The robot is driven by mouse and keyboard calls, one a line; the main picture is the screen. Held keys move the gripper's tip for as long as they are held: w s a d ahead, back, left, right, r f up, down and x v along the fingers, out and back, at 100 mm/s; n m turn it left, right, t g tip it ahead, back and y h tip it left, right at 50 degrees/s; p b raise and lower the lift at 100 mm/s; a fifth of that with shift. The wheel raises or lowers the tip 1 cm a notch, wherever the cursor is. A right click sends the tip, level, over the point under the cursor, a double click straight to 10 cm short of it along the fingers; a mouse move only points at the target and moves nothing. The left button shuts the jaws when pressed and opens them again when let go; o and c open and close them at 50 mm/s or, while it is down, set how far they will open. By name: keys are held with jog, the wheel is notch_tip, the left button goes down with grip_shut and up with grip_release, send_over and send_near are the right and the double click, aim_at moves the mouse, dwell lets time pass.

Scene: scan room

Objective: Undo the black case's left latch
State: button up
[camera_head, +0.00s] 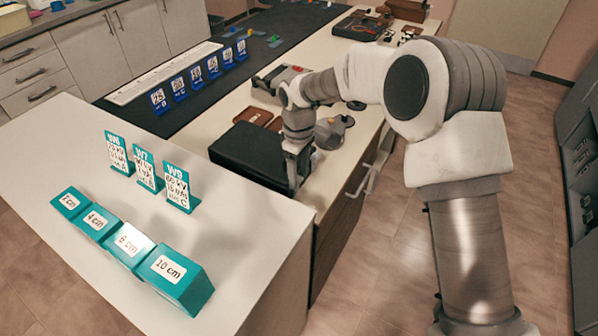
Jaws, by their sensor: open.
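The black case (250,152) lies closed and flat on the pale counter, near its front edge. My gripper (294,186) points down at the right-hand side of the case, close to it. I cannot tell whether it touches the case. Its jaws are open, though the fingertips are small and partly hard to make out. The case's latches are not visible; the side near my gripper is partly covered by the gripper and wrist.
Teal blocks marked in cm (182,283) and teal cards (178,188) stand on the near white counter. Blue cards (196,75) stand on a dark mat. Open floor (375,270) is at the right.

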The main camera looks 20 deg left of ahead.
grip_shut()
jog(key=d+y+b, duration=0.1)
jog(key=d+f+y+b, duration=0.1)
jog(key=y+b, duration=0.1)
jog(key=d+y+b, duration=0.2)
jog(key=shift+s+f, duration=0.1)
jog(key=shift+f, duration=0.25)
jog(key=y+b, duration=0.1)
jog(key=d+f+y+b, duration=0.1)
jog(key=y+b, duration=0.1)
jog(key=shift+s+d+f+t+b, duration=0.1)
jog(key=shift+d+f+t+b, duration=0.2)
jog(key=shift+t, duration=0.1)
jog(key=y+b, duration=0.1)
jog(key=d+f+y+b, duration=0.1)
jog(key=b, duration=0.1)
jog(key=shift+s+f+y+b, duration=0.1)
jog(key=shift+y+b, duration=0.2)
jog(key=shift+y, duration=0.1)
dwell(0.4)
grip_release()
